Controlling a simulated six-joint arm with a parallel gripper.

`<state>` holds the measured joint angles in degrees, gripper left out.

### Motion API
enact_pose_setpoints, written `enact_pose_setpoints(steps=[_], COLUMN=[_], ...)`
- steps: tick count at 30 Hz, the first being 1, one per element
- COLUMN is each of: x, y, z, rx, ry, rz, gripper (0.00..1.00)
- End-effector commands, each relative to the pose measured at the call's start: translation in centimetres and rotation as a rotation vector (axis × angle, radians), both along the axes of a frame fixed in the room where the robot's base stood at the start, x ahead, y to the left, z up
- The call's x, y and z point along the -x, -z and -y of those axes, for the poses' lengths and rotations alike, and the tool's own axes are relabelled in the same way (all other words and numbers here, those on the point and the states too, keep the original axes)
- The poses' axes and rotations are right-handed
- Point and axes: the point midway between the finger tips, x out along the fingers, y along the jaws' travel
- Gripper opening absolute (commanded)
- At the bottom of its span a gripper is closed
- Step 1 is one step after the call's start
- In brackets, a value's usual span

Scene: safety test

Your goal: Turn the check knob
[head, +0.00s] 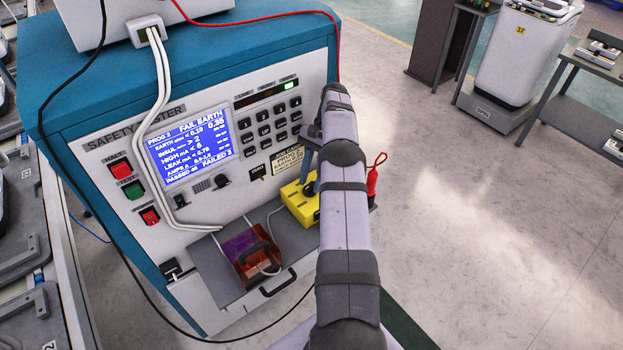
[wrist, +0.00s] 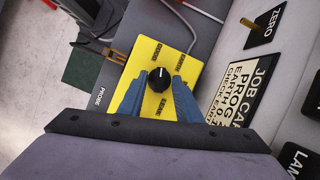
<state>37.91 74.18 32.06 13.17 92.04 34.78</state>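The check knob (wrist: 159,78) is a round black knob with a white pointer line, on top of a yellow box (wrist: 150,52) with small black labels around it. In the wrist view the pointer line is toward the top of the picture. My gripper (wrist: 157,88) is open, with one blue finger on each side of the knob. Whether the fingers touch the knob cannot be told. In the head view the yellow box (head: 296,203) sits on the tester's front shelf, and my arm hides part of it and most of my gripper.
The safety tester's screen (head: 188,143) reads FAIL EARTH. An orange-brown appliance (head: 254,257) with a cable lies on the shelf left of the box. A red probe (head: 373,180) stands right of my arm. A job card (wrist: 252,88) and ZERO switch (wrist: 260,27) are close by.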

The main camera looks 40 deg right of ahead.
Motion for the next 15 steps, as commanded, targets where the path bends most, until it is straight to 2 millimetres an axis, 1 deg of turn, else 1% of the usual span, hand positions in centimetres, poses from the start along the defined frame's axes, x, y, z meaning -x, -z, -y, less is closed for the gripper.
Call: enact_pose_setpoints(steps=[5,8,11,15], x=[0.0,0.0,-0.1,-0.1], y=[0.0,-0.3,-1.0,-3.0], z=[0.0,0.0,0.0,0.0], rx=[-0.001,0.000,0.002,0.002], ry=[0.000,0.000,-0.001,0.000], rz=[-0.001,0.000,0.002,0.003], gripper=[0.31,0.31,0.31,0.31])
